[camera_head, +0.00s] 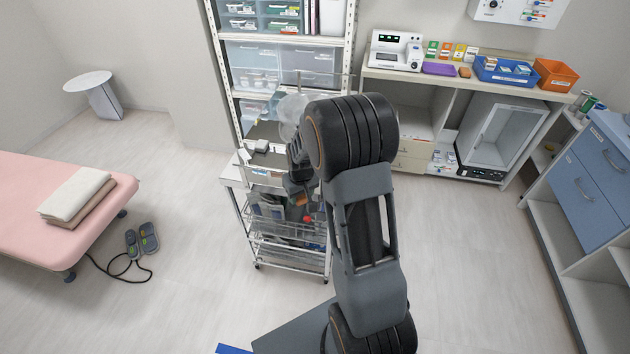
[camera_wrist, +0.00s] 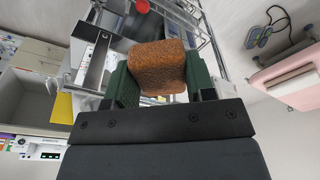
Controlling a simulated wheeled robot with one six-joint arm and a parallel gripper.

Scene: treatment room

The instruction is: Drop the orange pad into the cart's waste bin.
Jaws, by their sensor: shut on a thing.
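The orange pad (camera_wrist: 157,68) is a rough orange-brown block, held between the green fingers of my gripper (camera_wrist: 157,80) in the wrist view. In the head view my gripper (camera_head: 300,190) is over the cart (camera_head: 292,262), partly hidden by my arm, and a bit of orange shows at it. The cart is a metal wire trolley with a top shelf and lower baskets. Its rails (camera_wrist: 205,35) show beyond the pad in the wrist view. I cannot clearly make out the waste bin; dark and grey things sit in the cart's middle level.
A tall shelf rack (camera_head: 222,75) stands behind the cart. A counter (camera_head: 400,79) with a blue tray (camera_head: 508,72) and an orange bin (camera_head: 556,74) is at the back right. A pink bed (camera_head: 50,205) is at left, with foot pedals (camera_head: 142,240) on the floor. Floor around the cart is clear.

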